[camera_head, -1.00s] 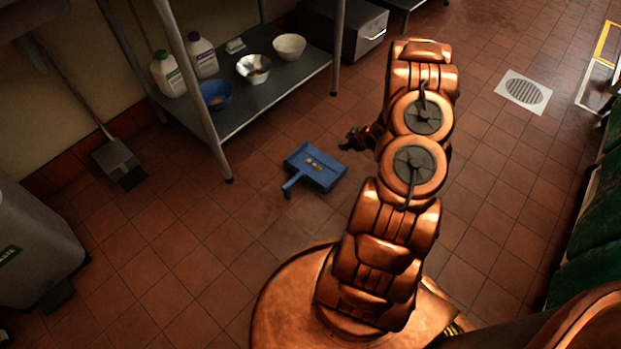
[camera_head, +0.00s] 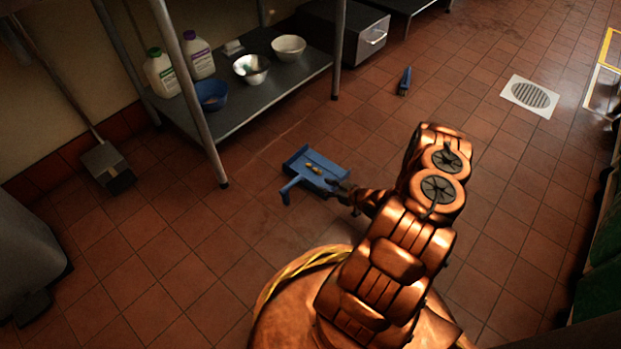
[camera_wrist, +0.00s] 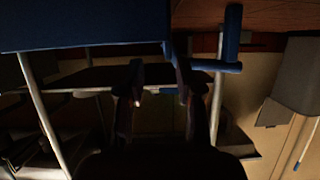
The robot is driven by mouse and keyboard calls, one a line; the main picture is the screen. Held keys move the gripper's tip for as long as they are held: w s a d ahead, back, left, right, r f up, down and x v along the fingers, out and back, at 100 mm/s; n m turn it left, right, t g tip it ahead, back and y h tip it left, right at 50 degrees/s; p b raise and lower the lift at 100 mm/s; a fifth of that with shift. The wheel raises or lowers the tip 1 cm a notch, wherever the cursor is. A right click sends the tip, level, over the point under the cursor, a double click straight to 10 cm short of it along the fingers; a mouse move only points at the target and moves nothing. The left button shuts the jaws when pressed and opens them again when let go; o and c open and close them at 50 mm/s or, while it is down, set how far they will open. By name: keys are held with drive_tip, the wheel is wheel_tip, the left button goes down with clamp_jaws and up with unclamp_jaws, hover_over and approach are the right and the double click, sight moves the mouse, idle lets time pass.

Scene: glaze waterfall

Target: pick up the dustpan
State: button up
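The blue dustpan (camera_head: 330,181) lies on the tiled floor with its handle (camera_head: 289,189) toward the left front, and several small yellowish bits lie in its pan. My gripper (camera_head: 341,187) is low beside the pan's right edge. In the wrist view the dustpan (camera_wrist: 80,25) fills the upper left, with its handle (camera_wrist: 231,40) at the upper right. The two fingers of my gripper (camera_wrist: 161,80) are apart with nothing between them. Whether a finger touches the pan, I cannot tell.
A metal shelf (camera_head: 255,110) with bowls and bottles stands behind the dustpan, its front leg (camera_head: 215,165) close by. A small blue item (camera_head: 404,81) stands farther back. A long-handled tool (camera_head: 108,165) leans at the left wall. Floor around the dustpan is clear.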

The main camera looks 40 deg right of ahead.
sight(314, 184)
drive_tip(key=b+x, duration=0.1)
drive_tip(key=x, duration=0.1)
drive_tip(key=b+x, duration=0.1)
drive_tip(key=x, duration=0.2)
drive_tip(key=shift+s+a+f, duration=0.15)
drive_tip(key=shift+s+a, duration=0.05)
drive_tip(key=shift+a, duration=0.2)
drive_tip(key=shift+w+a+f+b, duration=0.15)
drive_tip(key=shift+w+b, duration=0.2)
drive_tip(key=shift+w, duration=0.2)
clamp_jaws()
